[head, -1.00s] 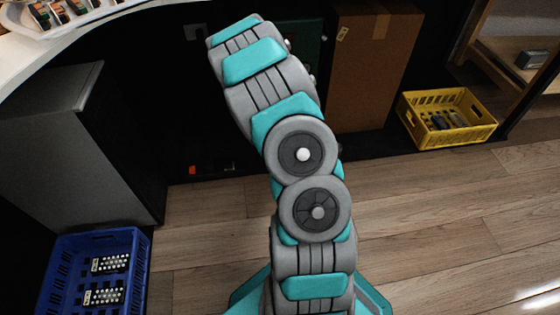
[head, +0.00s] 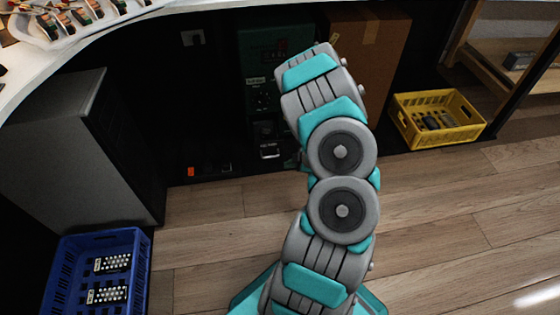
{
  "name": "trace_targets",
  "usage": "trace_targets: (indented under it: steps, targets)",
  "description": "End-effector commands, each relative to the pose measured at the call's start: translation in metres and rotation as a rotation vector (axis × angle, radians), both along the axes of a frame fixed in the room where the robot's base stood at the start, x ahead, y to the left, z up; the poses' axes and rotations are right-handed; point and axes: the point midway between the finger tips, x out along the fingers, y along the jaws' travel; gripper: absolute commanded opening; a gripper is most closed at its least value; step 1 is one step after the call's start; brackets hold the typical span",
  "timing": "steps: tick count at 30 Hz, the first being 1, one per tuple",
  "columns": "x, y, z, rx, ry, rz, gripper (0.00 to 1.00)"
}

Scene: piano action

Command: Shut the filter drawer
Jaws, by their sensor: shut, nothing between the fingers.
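A dark green machine (head: 262,75) with small labels, knobs and a reddish display stands under the counter, left of my arm. Low on its front is a dark part with a small label and a pale grey handle (head: 270,152), which looks like the filter drawer. I cannot tell how far it stands out. My arm rises from the bottom middle and covers the area right of the machine. My gripper is not visible; the arm's upper links end in front of the cardboard box, and anything beyond them is hidden.
A cardboard box (head: 385,75) stands right of the machine. A yellow crate (head: 462,132) is farther right, by a wooden shelf (head: 475,55). A grey cabinet (head: 75,150) and a blue crate (head: 140,270) are at left. Wooden floor (head: 215,225) is clear between.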

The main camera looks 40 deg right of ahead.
Motion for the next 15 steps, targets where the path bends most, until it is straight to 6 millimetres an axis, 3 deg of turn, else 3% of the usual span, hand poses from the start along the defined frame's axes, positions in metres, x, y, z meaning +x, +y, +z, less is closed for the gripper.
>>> trace_targets:
  steps: [8,15]
  targets:
    - [0.017,0.003,-0.018,0.000,-0.003,0.003,0.00]
    - [0.040,0.007,-0.048,0.000,0.001,0.002,0.00]
